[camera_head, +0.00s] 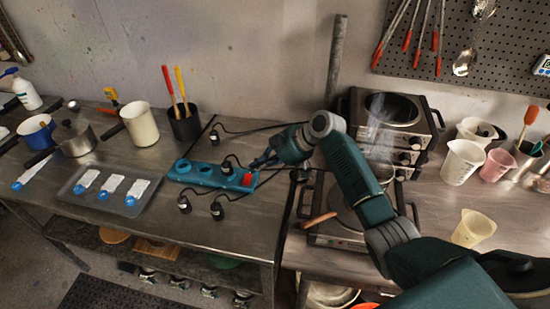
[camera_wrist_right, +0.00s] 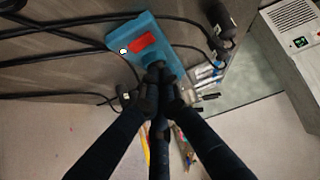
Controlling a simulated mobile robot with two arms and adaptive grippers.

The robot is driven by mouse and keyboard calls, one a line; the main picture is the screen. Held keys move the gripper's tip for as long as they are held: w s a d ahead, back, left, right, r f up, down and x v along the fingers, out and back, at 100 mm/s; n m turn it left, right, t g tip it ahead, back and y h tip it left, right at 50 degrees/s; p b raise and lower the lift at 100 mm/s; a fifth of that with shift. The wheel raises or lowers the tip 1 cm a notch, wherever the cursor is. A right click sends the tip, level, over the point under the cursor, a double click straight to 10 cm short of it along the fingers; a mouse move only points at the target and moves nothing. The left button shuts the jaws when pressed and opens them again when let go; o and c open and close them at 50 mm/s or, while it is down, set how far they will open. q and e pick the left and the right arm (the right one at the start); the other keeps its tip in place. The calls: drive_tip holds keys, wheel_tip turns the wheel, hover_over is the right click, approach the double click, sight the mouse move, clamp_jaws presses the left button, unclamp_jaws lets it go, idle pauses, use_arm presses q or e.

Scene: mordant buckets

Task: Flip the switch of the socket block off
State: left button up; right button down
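The blue socket block (camera_head: 207,174) lies on the left metal table, with round sockets along it and a red switch (camera_head: 247,179) at its right end. In the right wrist view the block (camera_wrist_right: 175,52) also shows, with its red switch (camera_wrist_right: 142,43) uncovered and a small pale round spot beside it. My right gripper (camera_head: 257,163) is at the block's right end, close to the switch. Its fingers (camera_wrist_right: 158,74) come together at the tips over the block beside the switch, with nothing clearly held; I cannot tell whether they touch it. My left gripper is not in view.
Black plugs (camera_head: 217,210) with cables lie around the block, and one plug (camera_head: 227,167) stands at its back edge. A tray (camera_head: 75,187) with labelled strips is to the left. A hot plate (camera_head: 335,230) and a burner unit (camera_head: 395,110) stand to the right.

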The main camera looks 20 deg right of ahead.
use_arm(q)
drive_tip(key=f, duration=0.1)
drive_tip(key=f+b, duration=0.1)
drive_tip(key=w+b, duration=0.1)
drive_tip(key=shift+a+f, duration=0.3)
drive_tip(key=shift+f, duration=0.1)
use_arm(e)
drive_tip(key=v, duration=0.6)
drive_tip(key=shift+r, duration=0.2)
